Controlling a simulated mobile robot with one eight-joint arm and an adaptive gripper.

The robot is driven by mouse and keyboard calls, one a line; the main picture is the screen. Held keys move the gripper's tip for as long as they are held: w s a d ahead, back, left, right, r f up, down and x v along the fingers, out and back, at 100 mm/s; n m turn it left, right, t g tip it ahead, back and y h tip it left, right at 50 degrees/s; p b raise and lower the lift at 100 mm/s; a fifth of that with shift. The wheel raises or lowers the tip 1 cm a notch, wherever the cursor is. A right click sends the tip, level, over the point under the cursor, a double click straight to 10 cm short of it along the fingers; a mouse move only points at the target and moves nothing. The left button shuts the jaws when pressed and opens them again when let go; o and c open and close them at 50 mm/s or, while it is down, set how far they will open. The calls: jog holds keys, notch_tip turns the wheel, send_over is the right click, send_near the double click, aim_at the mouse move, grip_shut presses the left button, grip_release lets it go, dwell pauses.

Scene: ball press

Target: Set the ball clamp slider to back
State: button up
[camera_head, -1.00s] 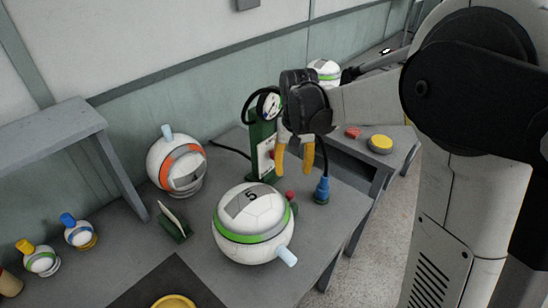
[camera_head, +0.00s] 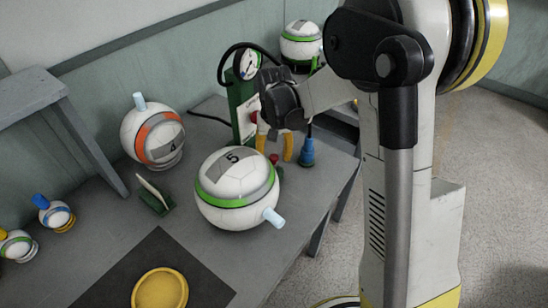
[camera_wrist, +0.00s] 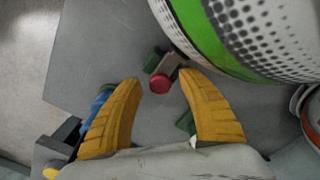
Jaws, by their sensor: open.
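The large white ball with a green band and number 5 (camera_head: 225,205) sits on the grey table. A red knob (camera_head: 273,159) on a small clamp shows at its far right side; I take this for the clamp slider. In the wrist view the red knob (camera_wrist: 160,84) is on a small grey and green part beside the ball (camera_wrist: 255,35). My gripper (camera_head: 274,154), with yellow fingers, is open beside the ball's far side. In the wrist view its fingertips (camera_wrist: 160,78) lie on either side of the knob; contact cannot be told. The clamp's base is partly hidden by the ball.
A green post with a gauge (camera_head: 242,100) stands just behind my gripper. A blue plug (camera_head: 307,150) stands to its right. An orange-banded ball (camera_head: 140,125), a green stand (camera_head: 157,205) and a dark mat with a yellow dish (camera_head: 160,290) are to the left.

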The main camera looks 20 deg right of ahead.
aim_at(277, 156)
jog(key=shift+c, duration=0.4)
grip_shut()
jog(key=shift+w+d, duration=0.45)
jog(key=shift+d, duration=0.1)
jog(key=shift+o, duration=0.4)
grip_release()
jog(key=shift+d, duration=0.1)
jog(key=shift+r, duration=0.1)
notch_tip(277, 156, up, 12)
